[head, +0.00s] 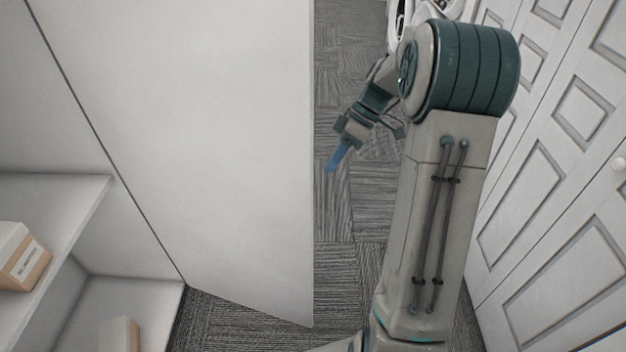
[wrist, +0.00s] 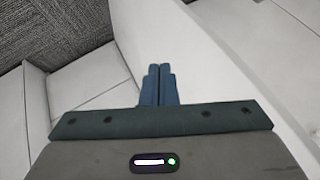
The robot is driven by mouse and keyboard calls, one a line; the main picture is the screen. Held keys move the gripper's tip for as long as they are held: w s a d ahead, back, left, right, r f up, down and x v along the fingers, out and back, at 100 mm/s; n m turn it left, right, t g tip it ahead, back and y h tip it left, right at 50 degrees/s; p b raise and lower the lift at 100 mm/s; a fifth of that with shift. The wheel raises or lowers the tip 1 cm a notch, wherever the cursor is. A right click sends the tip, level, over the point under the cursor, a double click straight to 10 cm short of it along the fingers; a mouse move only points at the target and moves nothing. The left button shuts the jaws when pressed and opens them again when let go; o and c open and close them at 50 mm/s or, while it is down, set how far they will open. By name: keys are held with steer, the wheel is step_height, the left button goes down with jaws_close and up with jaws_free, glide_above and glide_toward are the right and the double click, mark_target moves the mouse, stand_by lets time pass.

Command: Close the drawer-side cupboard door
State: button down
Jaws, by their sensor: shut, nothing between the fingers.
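A plain white cupboard door (head: 220,130) stands open in the head view. Its hinge side runs along a dark gap beside the open cupboard (head: 75,195), and its free edge is the upright line near the middle. My gripper (head: 335,160) is just right of that free edge in the picture, with blue fingers pointing down and left. In the wrist view the fingers (wrist: 158,85) are together with nothing between them. White panels surround them there, and I cannot tell whether they touch one. No drawer can be made out.
White panelled doors (head: 560,200) with a round knob (head: 618,163) line the right side. The cupboard shelves hold a box (head: 22,262) and a lower box (head: 118,335). Grey patterned carpet (head: 340,220) lies between the open door and the right-hand doors.

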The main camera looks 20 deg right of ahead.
mark_target(307, 207)
steer(key=s+a+f+b, duration=0.1)
steer(key=a+f, duration=0.1)
steer(key=s+a+f+b, duration=0.1)
steer(key=s+a+f, duration=0.1)
steer(key=a+f, duration=0.1)
steer(key=s+a+f, duration=0.2)
steer(key=a, duration=0.1)
steer(key=shift+f+b, duration=0.35)
steer(key=shift+b, duration=0.05)
steer(key=shift+s, duration=0.1)
